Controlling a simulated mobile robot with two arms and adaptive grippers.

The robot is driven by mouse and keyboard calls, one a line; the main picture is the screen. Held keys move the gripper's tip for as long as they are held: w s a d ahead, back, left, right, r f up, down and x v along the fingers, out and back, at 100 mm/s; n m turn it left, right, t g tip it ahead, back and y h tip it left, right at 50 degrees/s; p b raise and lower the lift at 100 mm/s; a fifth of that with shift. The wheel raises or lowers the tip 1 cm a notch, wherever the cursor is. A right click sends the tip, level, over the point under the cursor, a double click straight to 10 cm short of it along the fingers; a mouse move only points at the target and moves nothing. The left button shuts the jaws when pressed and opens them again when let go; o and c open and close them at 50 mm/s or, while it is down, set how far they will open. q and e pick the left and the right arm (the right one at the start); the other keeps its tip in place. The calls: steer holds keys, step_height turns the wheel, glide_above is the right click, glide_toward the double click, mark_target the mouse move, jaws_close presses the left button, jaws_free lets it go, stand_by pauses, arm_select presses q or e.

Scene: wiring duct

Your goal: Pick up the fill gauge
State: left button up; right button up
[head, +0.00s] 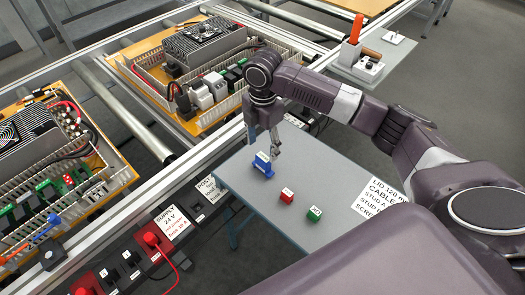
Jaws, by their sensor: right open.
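A small blue piece (264,169) with a pale label stands on the grey side table (330,160). A red block (287,196) and a green block (314,214), each with a white label on top, sit to its right and nearer. The labels are too small to read, so I cannot tell for sure which piece is the fill gauge. My right gripper (264,146) points down, open, right at the blue piece, with its fingers over or beside it. I cannot tell whether they touch it. My left gripper is not in view.
A printed sheet (381,199) lies at the table's right side. A dark panel with a supply label (167,221) and a red plug (151,238) runs along the left. Wired duct boards stand behind rails. A small stand with an orange-handled tool (356,30) is at the back.

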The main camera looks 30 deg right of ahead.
mark_target(263, 157)
steer(key=shift+w+d+r, duration=0.1)
steer(key=shift+w+d, duration=0.15)
steer(key=shift+d, duration=0.15)
steer(key=shift+s+f, duration=0.1)
steer(key=shift+f, duration=0.15)
steer(key=shift+s+a+f+p, duration=0.2)
steer(key=shift+f, duration=0.45)
steer(key=shift+s+a+f+p, duration=0.15)
steer(key=shift+s+f+p, duration=0.05)
steer(key=shift+f, duration=0.4)
step_height(263, 157, down, 4)
steer(key=shift+s+r, duration=0.1)
steer(key=shift+r, duration=0.1)
steer(key=shift+f, duration=0.2)
steer(key=shift+a, duration=0.1)
steer(key=shift+c, duration=0.9)
steer(key=c, duration=0.7)
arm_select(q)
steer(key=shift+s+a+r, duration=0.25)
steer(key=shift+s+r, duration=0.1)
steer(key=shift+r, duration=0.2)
arm_select(e)
steer(key=c, duration=0.5)
